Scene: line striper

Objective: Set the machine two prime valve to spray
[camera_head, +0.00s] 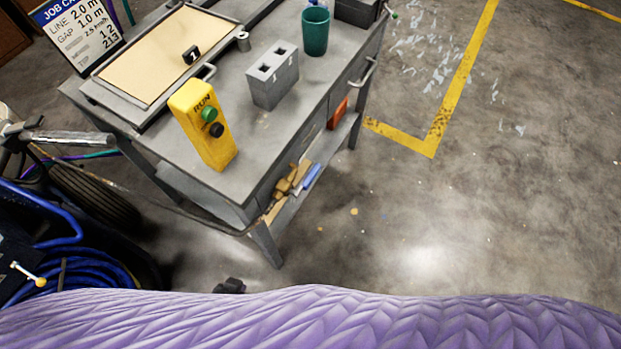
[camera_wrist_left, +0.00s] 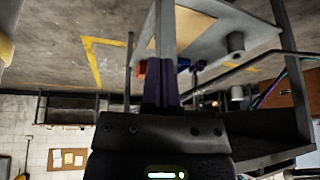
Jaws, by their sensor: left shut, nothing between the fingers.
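In the head view a dark machine with blue tubing (camera_head: 62,228) stands at the lower left, partly cut off by the frame. A small pale lever with a yellow tip (camera_head: 28,273) sits on it; I cannot tell whether this is the prime valve or how it is set. A coiled blue hose (camera_head: 85,275) lies beside it. In the left wrist view my left gripper (camera_wrist_left: 165,12) is shut and empty, its long fingers together. Its place relative to the valve does not show. My right gripper is not in view.
A grey cart (camera_head: 245,170) holds a yellow box with RUN and buttons (camera_head: 205,125), a grey block (camera_head: 273,75), a green cup (camera_head: 315,32) and a tray (camera_head: 165,55). A job card (camera_head: 82,30) stands behind. The floor at right is clear, with yellow lines (camera_head: 455,95).

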